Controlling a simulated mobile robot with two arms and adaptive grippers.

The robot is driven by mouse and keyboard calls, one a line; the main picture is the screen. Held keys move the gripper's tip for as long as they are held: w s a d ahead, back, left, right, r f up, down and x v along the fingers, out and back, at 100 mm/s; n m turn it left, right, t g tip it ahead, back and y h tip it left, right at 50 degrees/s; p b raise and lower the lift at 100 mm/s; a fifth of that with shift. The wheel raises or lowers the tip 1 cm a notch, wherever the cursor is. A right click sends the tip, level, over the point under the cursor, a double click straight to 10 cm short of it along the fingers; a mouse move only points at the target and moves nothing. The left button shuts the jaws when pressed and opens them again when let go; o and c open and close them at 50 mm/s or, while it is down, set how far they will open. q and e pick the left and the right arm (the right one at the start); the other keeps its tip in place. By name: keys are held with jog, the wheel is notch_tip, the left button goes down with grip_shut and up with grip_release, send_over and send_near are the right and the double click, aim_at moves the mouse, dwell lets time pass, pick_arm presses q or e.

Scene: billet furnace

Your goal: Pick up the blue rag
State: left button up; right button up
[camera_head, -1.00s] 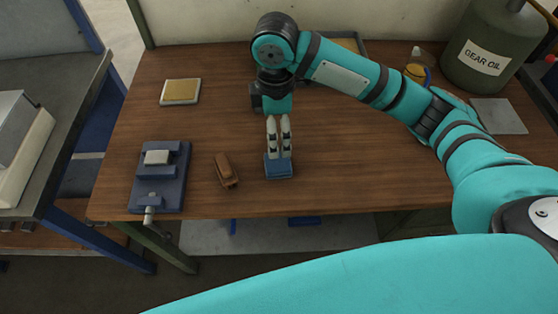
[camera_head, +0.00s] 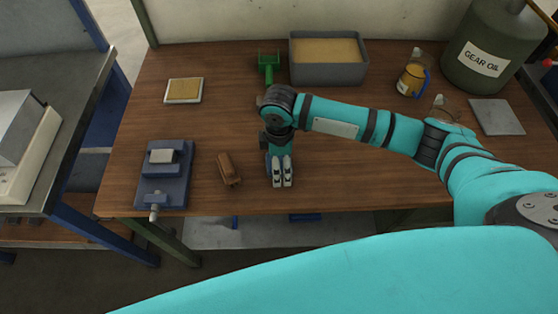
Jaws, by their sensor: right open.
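The blue rag lies on the wooden workbench (camera_head: 350,190) near its front edge. Only a small strip of what looks like the blue rag (camera_head: 268,166) shows beside my right gripper. The gripper hides the rest. My right gripper (camera_head: 282,184) points down over the rag's place, with its fingers open. I cannot tell whether the fingers touch the rag. My left gripper is not in view.
A brown wooden-handled brush or block (camera_head: 228,169) lies close left of the gripper. A blue vise (camera_head: 165,175) stands farther left. Behind are a green scoop (camera_head: 269,65), a grey bin (camera_head: 328,74), an oil jug (camera_head: 411,80) and a gear oil can (camera_head: 490,50).

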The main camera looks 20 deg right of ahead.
jog(key=c, duration=1.3)
jog(key=shift+o, duration=0.2)
jog(key=shift+r, duration=0.1)
jog(key=shift+w+r, duration=0.1)
jog(key=shift+r, duration=0.35)
jog(key=shift+s+a+r+b, duration=0.15)
jog(key=shift+s+r+b, duration=0.1)
jog(key=shift+r+b, duration=0.25)
jog(key=shift+s+a+r+b, duration=0.15)
jog(key=shift+s+r+b, duration=0.1)
jog(key=shift+r, duration=0.45)
jog(key=s+a+b, duration=0.1)
jog(key=s+a, duration=0.2)
jog(key=s, duration=0.3)
jog(key=s+a+r+b, duration=0.1)
jog(key=s+a, duration=0.3)
jog(key=s, duration=0.3)
jog(key=shift+s+r, duration=0.2)
jog(key=shift+r, duration=0.1)
jog(key=o, duration=0.6)
jog(key=c, duration=0.5)
